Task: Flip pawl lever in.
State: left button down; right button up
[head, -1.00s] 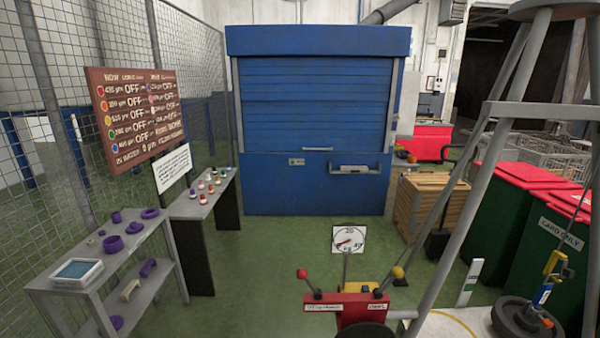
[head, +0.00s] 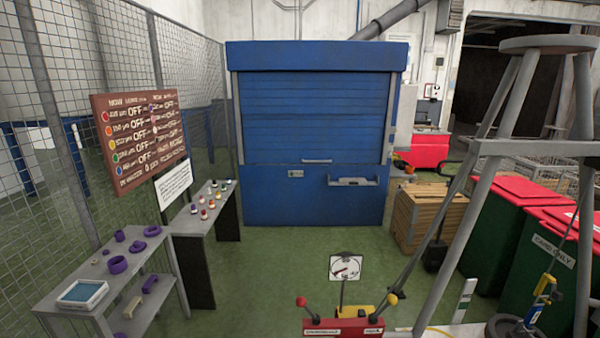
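A red control box (head: 345,322) with white labels too small to read stands at the bottom centre, cut off by the frame edge. A lever with a red knob (head: 301,301) leans up and left from its left end. A lever with a yellow knob (head: 391,299) leans up and right from its right end. I cannot tell from the labels which one is the pawl lever. A round dial on a white plate (head: 345,268) stands on a post behind the box. Neither of my grippers is in view.
A grey shelf (head: 75,268) with purple rings stands at the left, beside a bench (head: 200,222) with small coloured items. A blue shutter cabinet (head: 313,195) is at the back. A grey frame (head: 470,200) and red-lidded bins (head: 528,190) are right. Green floor between is clear.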

aim_at(392, 299)
jog(key=l, duration=0.75)
jog(key=k+l, duration=0.1)
jog(key=l, duration=0.6)
